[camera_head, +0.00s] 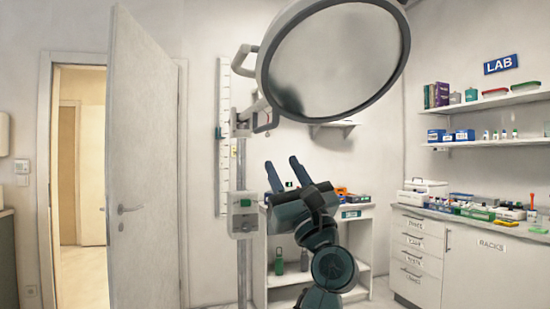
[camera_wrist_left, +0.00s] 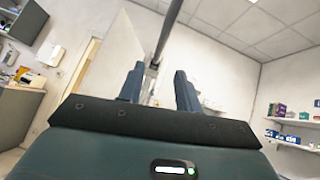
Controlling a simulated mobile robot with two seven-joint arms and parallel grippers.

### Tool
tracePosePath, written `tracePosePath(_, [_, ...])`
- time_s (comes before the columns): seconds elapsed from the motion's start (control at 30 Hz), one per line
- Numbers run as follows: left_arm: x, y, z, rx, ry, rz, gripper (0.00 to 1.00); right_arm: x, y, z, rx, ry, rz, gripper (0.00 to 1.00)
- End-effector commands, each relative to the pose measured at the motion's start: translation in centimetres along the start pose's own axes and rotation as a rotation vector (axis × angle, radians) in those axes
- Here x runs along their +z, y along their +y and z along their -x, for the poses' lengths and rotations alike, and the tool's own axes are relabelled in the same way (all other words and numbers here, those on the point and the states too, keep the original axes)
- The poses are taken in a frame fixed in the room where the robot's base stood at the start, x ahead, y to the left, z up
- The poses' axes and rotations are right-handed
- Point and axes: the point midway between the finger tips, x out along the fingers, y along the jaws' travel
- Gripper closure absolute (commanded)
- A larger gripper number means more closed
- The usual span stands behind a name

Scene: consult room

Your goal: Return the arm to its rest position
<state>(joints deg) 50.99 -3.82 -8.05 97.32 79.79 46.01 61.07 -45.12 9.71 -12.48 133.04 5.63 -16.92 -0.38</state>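My left gripper (camera_head: 281,161) is raised in the middle of the head view, with its dark arm (camera_head: 333,268) coming up from the bottom. Its two blue-grey fingers point up and stand apart, with nothing between them. The left wrist view also shows the gripper (camera_wrist_left: 158,72) open and empty, with a thin pole (camera_wrist_left: 164,35) rising behind the fingers. My right gripper is in neither view.
A large round lamp or mirror head (camera_head: 335,55) on a pole (camera_head: 241,170) hangs above the gripper. A white shelf cart (camera_head: 350,229) stands behind the arm. An open door (camera_head: 143,165) is at left; a lab counter (camera_head: 465,230) with drawers is at right.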

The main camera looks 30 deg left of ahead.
Motion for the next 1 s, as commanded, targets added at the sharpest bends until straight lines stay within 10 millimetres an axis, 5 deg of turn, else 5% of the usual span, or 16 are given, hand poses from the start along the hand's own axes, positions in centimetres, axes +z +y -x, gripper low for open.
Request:
tracePosePath(0.2, [0.0, 0.0, 1.6, 0.0, 0.0, 0.001, 0.66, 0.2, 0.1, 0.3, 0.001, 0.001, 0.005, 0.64])
tracePosePath(0.77, [-0.3, 0.0, 2.0, -0.008, -0.005, -0.023, 0.66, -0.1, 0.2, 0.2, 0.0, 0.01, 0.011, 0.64])
tracePosePath(0.87, [-1.6, 0.1, 3.8, -0.051, -0.032, -0.131, 0.66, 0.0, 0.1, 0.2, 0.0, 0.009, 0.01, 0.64])
tracePosePath(1.0, [-4.8, 0.2, 9.2, -0.192, -0.128, -0.449, 0.66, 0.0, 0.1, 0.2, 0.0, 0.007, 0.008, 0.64])
